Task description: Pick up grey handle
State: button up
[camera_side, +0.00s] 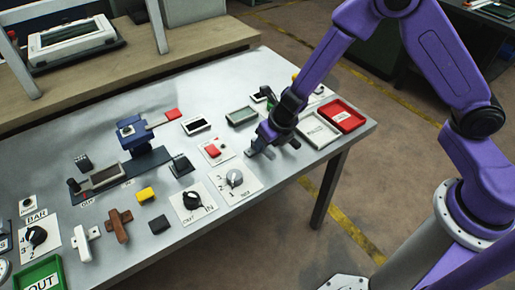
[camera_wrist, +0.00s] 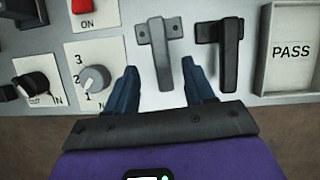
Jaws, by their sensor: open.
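The grey handle (camera_wrist: 159,48) is a T-shaped piece with a short crossbar at its far end and a bar pointing toward me in the wrist view. My gripper (camera_wrist: 161,70) is open, with one dark blue finger on each side of the near end of this bar. No contact between the fingers and the handle is visible. In the side view my gripper (camera_side: 267,145) is low over the right part of the table and hides most of the handle area.
A black handle (camera_wrist: 220,45) stands just right of the right finger. The PASS tray (camera_wrist: 264,60) lies farther right. A grey knob (camera_wrist: 95,79) on a numbered plate is to the left, near the left finger. A red button (camera_wrist: 82,6) lies beyond it.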

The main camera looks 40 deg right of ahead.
jog(key=shift+x, duration=2.8)
jog(key=shift+w+d+r, duration=0.1)
jog(key=shift+w, duration=0.05)
grip_shut()
